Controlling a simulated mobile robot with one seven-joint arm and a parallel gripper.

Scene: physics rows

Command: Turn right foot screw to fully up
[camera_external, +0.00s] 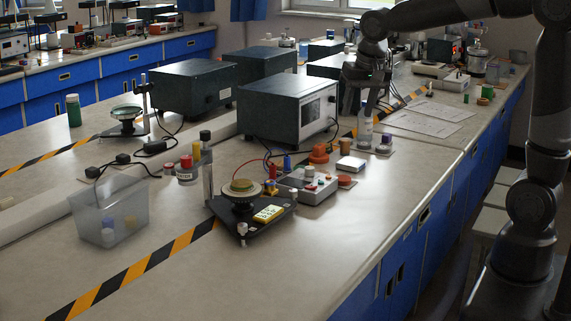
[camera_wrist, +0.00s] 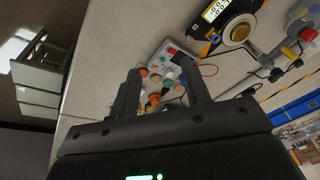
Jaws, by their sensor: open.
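The instrument (camera_external: 250,208) stands on the bench in the external view, with a black base, a round brass-coloured top, an upright post and a lit yellow display. A small pale foot screw (camera_external: 293,195) shows at its right corner and another foot screw (camera_external: 242,229) at its front corner. The screws' exact height is too small to read. In the wrist view the instrument (camera_wrist: 232,30) is at the upper right, beyond my fingers. My gripper (camera_external: 364,106) is open and empty, pointing down well behind and right of the instrument; its two fingers are apart in the wrist view (camera_wrist: 160,72).
A control box (camera_external: 306,186) with coloured knobs sits close by the right screw. A clear bottle (camera_external: 365,130) stands below my gripper. A dark metal box (camera_external: 288,104) is behind, and a clear bin (camera_external: 110,212) is at left. The front right bench is clear.

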